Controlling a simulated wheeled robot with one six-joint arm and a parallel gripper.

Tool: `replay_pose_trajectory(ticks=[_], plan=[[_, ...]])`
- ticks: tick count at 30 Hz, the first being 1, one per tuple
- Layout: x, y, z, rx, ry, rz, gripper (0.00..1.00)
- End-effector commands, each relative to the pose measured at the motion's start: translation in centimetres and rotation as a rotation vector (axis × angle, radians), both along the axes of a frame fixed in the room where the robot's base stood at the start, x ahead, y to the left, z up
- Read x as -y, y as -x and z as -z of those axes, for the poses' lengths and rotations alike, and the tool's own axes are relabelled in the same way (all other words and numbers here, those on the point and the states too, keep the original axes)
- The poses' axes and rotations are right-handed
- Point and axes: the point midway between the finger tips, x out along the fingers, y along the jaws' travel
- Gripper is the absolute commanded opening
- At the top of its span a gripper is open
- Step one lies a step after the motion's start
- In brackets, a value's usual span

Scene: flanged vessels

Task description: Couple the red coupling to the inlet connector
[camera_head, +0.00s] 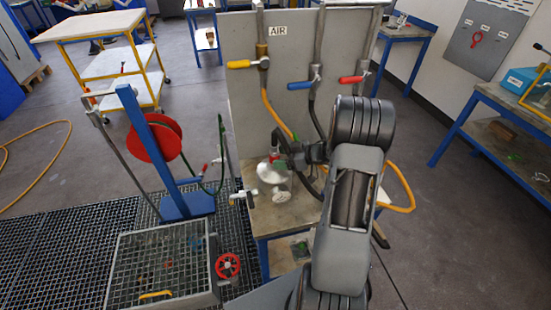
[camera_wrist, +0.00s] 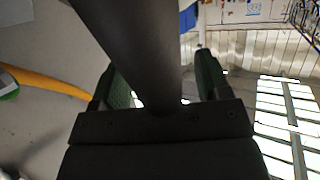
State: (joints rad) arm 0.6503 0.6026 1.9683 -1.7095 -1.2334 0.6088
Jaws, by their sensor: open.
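I cannot tell whether the gripper touches either. In the wrist view my gripper (camera_wrist: 158,64) has its fingers apart. A thick dark tube (camera_wrist: 135,40) crosses in front of the wrist camera and runs down between the fingers in the picture. It hides most of the gap; I cannot tell whether it lies between the jaws. I cannot make out the inlet connector for certain.
A grey panel (camera_head: 238,105) marked AIR stands behind, with a yellow valve handle (camera_head: 238,64), a blue one (camera_head: 299,86) and a red one (camera_head: 351,79). Hoses hang from it close around my arm. A red hose reel (camera_head: 152,138) on a blue post stands left.

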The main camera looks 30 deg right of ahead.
Motion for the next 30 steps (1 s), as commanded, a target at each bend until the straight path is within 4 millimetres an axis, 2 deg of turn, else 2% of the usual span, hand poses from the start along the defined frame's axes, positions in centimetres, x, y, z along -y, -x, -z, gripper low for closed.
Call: replay_pose_trajectory(ticks=[6, 15, 26, 30], plan=[[3.4, 2.9, -1.5, 0.004, 0.003, 0.005, 0.7], [6.7, 5.8, -3.2, 0.002, 0.002, 0.003, 0.7], [7.8, 6.8, -3.9, 0.005, 0.003, -0.002, 0.7], [8.9, 6.1, -3.0, 0.019, 0.094, 0.048, 0.7]])
